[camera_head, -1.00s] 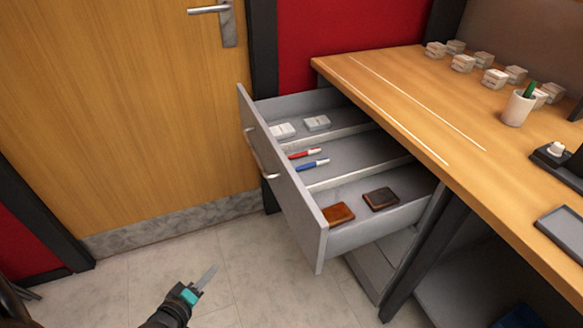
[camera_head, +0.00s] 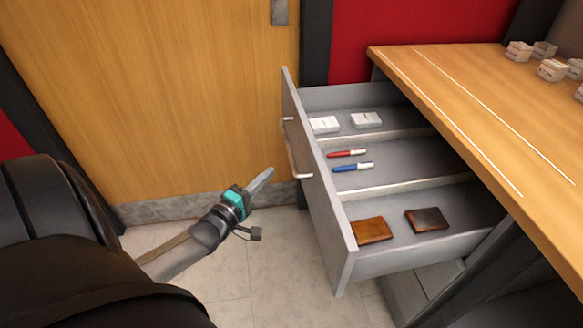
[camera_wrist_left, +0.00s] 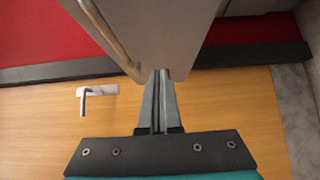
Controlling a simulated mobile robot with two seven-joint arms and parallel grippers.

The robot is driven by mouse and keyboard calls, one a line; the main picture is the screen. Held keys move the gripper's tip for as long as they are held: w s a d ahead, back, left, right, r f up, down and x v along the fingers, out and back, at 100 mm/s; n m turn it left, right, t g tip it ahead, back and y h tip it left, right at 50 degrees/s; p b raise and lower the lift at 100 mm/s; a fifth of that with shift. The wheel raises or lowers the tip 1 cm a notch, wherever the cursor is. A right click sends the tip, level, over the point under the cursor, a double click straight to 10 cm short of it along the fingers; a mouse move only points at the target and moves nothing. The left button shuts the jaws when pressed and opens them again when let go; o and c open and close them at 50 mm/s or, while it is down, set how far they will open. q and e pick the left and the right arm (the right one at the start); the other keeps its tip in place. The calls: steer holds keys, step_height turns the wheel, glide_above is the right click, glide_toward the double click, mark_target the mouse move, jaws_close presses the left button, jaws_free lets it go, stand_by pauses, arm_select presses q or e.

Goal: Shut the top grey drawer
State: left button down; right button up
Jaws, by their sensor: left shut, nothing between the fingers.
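The top grey drawer (camera_head: 325,212) is pulled far out from under the wooden desk, and its inside shows. Its front carries a metal bar handle (camera_head: 292,150). In the left wrist view the drawer front (camera_wrist_left: 175,30) and the handle (camera_wrist_left: 108,38) fill the upper middle. My left gripper (camera_head: 271,170) is shut and empty, just left of the drawer front and a little below the handle. In the left wrist view its fingertips (camera_wrist_left: 161,72) reach the drawer front's edge; I cannot tell whether they touch. My right gripper is not in view.
The drawer holds two white boxes (camera_head: 366,120), a red pen (camera_head: 347,153), a blue pen (camera_head: 352,167) and two brown wallets (camera_head: 371,230). The desk top (camera_head: 450,100) overhangs it on the right. A wooden door (camera_head: 150,90) stands behind. Floor (camera_head: 270,270) is clear in front.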

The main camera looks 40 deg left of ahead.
arm_select(q)
steer(key=shift+w+d+b, duration=0.4)
steer(key=shift+w, duration=0.8)
steer(key=shift+w+d+b, duration=0.35)
steer(key=shift+w+b, duration=0.05)
steer(key=shift+w, duration=0.85)
steer(key=shift+w+d+b, duration=0.4)
steer(key=shift+w, duration=0.8)
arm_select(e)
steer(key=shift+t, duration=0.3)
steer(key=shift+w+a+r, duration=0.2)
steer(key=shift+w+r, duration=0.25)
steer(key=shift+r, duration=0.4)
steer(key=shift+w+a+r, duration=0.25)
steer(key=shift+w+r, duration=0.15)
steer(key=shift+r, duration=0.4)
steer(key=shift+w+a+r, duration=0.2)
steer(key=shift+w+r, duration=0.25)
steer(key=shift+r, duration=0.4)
